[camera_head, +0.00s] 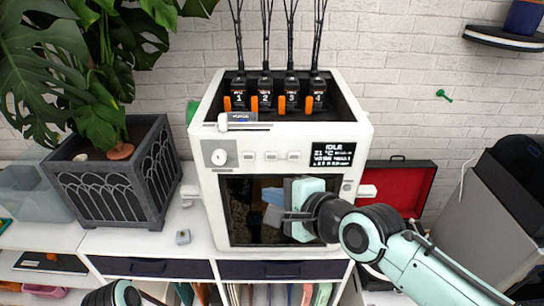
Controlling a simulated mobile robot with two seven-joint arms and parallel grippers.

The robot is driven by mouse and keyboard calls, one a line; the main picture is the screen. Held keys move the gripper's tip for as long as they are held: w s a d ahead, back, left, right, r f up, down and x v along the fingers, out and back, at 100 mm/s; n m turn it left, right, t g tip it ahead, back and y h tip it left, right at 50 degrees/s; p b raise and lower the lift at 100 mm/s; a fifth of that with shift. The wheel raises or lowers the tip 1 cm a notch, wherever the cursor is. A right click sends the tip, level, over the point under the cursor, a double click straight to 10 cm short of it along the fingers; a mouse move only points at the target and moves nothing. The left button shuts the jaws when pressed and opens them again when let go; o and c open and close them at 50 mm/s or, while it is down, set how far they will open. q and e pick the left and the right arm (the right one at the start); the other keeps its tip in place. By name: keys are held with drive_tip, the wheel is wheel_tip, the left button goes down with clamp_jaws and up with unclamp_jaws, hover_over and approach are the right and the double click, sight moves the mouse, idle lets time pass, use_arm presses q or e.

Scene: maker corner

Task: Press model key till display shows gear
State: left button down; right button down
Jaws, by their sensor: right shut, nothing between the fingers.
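The white 3D printer (205,200) stands on the white cabinet against the wall. Its small black display (333,157) at the upper right of the front reads IDLE, with a 21 °C line and smaller text too small to read surely. Several controls sit left of it: a round knob (219,157) and a row of pale keys (271,156); I cannot read which is the model key. My right gripper (274,215) is shut and empty, in front of the dark door window (240,225), below the keys. Of my left arm only a part shows at the bottom edge; its gripper is out of view.
A grey planter (115,185) with a large plant stands left of the printer. A small grey item (183,237) lies on the cabinet top. An open red-lined case (400,185) and a grey bin (490,215) are at the right. Filament tubes rise from the printer's top.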

sight(271, 156)
use_arm(q)
drive_tip(key=shift+w+r+p, duration=0.45)
drive_tip(key=shift+r+p, duration=0.15)
drive_tip(key=shift+r, duration=0.15)
use_arm(e)
drive_tip(key=shift+w, duration=4.3)
use_arm(q)
drive_tip(key=shift+r, duration=0.15)
use_arm(e)
drive_tip(key=shift+w, duration=0.1)
use_arm(q)
drive_tip(key=shift+w+r, duration=0.1)
drive_tip(key=shift+w, duration=0.1)
use_arm(e)
drive_tip(key=shift+w, duration=0.35)
use_arm(q)
drive_tip(key=shift+r+p, duration=0.2)
drive_tip(key=shift+p, duration=0.15)
use_arm(e)
drive_tip(key=shift+w, duration=0.3)
drive_tip(key=shift+s, duration=0.15)
use_arm(q)
drive_tip(key=shift+f, duration=0.15)
use_arm(e)
drive_tip(key=shift+s, duration=0.65)
